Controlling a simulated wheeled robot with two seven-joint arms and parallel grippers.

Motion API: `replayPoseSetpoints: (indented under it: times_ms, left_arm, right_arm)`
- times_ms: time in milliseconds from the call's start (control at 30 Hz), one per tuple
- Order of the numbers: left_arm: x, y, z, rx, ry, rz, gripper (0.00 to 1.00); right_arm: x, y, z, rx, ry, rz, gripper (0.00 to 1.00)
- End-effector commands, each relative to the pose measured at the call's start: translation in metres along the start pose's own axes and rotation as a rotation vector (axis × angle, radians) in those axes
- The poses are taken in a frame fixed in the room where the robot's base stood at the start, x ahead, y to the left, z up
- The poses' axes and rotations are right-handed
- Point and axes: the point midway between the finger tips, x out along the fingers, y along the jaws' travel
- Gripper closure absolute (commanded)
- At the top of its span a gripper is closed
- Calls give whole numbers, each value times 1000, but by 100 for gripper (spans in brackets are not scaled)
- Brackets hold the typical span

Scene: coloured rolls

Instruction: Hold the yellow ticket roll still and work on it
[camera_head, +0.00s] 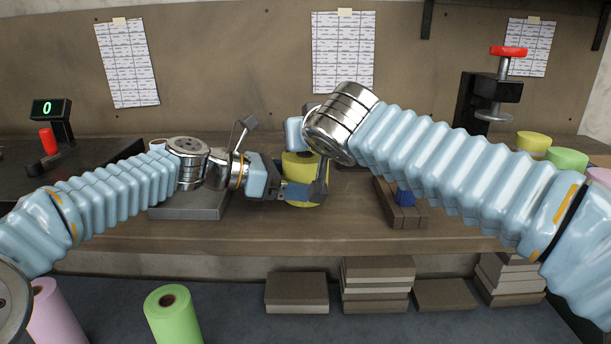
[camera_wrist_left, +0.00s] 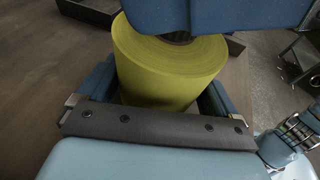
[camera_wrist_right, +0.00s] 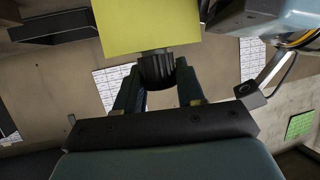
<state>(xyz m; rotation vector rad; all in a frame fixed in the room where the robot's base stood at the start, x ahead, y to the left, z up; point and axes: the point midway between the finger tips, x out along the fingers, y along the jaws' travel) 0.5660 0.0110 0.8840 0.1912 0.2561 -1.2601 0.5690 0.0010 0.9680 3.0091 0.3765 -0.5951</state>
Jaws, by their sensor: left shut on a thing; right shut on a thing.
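The yellow ticket roll (camera_head: 300,164) is upright over the middle of the bench, partly hidden by both arms. My left gripper (camera_head: 300,190) is shut on its sides; in the left wrist view the roll (camera_wrist_left: 165,78) sits between the blue fingers, its dark core partly covered by a blue part above. My right gripper (camera_wrist_right: 158,80) is shut on a dark ribbed piece (camera_wrist_right: 156,68), directly below a yellow surface (camera_wrist_right: 145,25) in the right wrist view. In the head view my right gripper's fingers are hidden by its silver wrist.
A wooden block with a blue piece (camera_head: 405,197) stands right of the roll. A press with a red handle (camera_head: 508,51) and spare rolls (camera_head: 533,143) are at the right. A counter showing 0 (camera_head: 50,108) is at the left. Stacked blocks (camera_head: 376,285) lie below the bench front.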

Motion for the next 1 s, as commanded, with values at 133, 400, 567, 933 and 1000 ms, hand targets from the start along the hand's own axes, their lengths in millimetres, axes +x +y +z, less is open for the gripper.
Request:
replayPoseSetpoints:
  times_ms: [133, 400, 567, 933, 1000]
  left_arm:
    - [2, 0, -8, -5, 11, -5, 46]
    - [2, 0, -7, -5, 11, -5, 46]
    - [2, 0, -8, -5, 11, -5, 46]
    - [2, 0, -7, -5, 11, -5, 46]
    - [2, 0, -7, -5, 11, -5, 46]
  right_arm:
    - [0, 0, 1, 0, 0, 0, 100]
    - [-2, 0, -5, 1, 1, 0, 100]
    - [-4, 0, -12, 0, 1, 2, 100]
    - [-11, 0, -28, 1, 1, 1, 100]
    - [-12, 0, -31, 1, 1, 1, 100]
